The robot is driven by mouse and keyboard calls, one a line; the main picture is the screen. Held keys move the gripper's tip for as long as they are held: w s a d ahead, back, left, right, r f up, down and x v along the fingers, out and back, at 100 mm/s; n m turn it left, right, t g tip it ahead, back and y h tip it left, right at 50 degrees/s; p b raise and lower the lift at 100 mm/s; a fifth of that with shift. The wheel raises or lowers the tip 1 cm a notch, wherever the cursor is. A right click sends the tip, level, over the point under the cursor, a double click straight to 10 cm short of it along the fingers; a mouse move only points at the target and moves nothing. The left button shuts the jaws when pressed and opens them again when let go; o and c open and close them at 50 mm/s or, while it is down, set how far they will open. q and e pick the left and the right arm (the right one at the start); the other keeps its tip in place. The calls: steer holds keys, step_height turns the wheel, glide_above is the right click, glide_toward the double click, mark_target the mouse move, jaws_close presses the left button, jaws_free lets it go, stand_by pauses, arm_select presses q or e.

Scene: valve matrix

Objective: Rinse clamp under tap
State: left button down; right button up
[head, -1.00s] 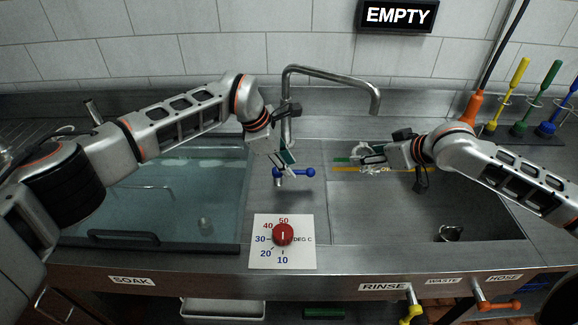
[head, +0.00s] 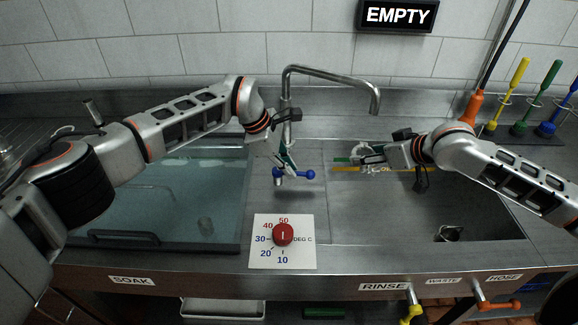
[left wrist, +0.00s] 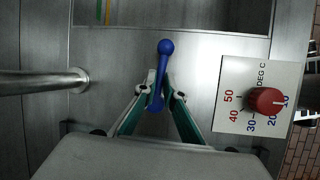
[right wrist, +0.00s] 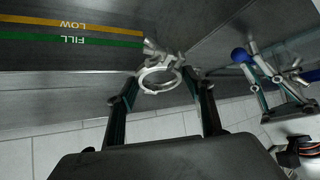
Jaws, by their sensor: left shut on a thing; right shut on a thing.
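The silver ring-shaped clamp (head: 372,160) is held over the rinse basin, below the spout end of the tap (head: 374,98). It also shows in the right wrist view (right wrist: 160,74). My right gripper (head: 384,154) is shut on the clamp. My left gripper (head: 284,166) is at the blue tap lever (head: 306,173) near the base of the tap. In the left wrist view its fingers are shut on the lever (left wrist: 166,48), with one blue ball end clear of them. No water stream is visible under the spout.
The soak basin (head: 240,247) with water lies left. A red temperature knob (head: 283,234) sits in front. A sign (head: 398,16) reads EMPTY. Coloured brushes (head: 549,84) stand right.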

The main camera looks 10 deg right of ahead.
arm_select(q)
steer(key=shift+s+a+m+g, duration=0.2)
steer(key=shift+m+g, duration=0.2)
steer(key=shift+m, duration=0.7)
steer(key=c, duration=2.1)
jaws_free()
steer(key=shift+c, duration=0.2)
steer(key=shift+r, duration=0.1)
steer(key=v, duration=1.1)
steer(key=shift+a+r, duration=0.2)
steer(key=shift+r, duration=0.15)
